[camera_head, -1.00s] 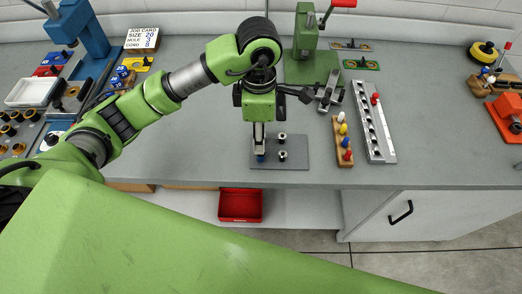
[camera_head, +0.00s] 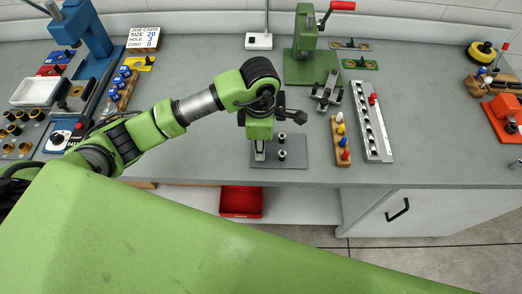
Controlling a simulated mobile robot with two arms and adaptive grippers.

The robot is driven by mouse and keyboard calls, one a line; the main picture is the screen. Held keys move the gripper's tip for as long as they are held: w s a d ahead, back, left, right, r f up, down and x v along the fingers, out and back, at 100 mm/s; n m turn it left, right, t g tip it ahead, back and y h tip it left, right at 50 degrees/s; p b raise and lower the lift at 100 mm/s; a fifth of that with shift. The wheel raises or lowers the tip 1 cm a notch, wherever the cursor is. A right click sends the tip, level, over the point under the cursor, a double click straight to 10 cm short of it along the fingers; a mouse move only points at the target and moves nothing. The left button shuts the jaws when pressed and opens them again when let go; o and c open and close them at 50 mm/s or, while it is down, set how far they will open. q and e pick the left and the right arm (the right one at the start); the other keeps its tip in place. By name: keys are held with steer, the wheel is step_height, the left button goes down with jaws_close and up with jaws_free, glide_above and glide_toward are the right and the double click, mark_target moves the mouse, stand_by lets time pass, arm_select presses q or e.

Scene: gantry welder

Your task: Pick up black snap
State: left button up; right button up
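A grey plate (camera_head: 297,160) lies near the front edge of the bench. Two small dark and silver pieces stand on it, one behind (camera_head: 282,138) and one in front (camera_head: 282,154). They look like snap parts, but I cannot tell which, if either, is the black snap. My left gripper (camera_head: 259,157) points down over the left part of the plate, just left of these pieces. Its fingers show as one narrow grey shape, so its opening is unclear. Anything between or under them is hidden. My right gripper is not in view.
A wooden block with coloured pegs (camera_head: 341,155) and a metal rail (camera_head: 371,130) lie right of the plate. A green hand press (camera_head: 309,50) stands behind. A blue machine (camera_head: 84,35) and small-parts trays are left. A red bin (camera_head: 241,202) sits below the bench edge.

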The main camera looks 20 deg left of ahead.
arm_select(q)
steer(key=c, duration=0.4)
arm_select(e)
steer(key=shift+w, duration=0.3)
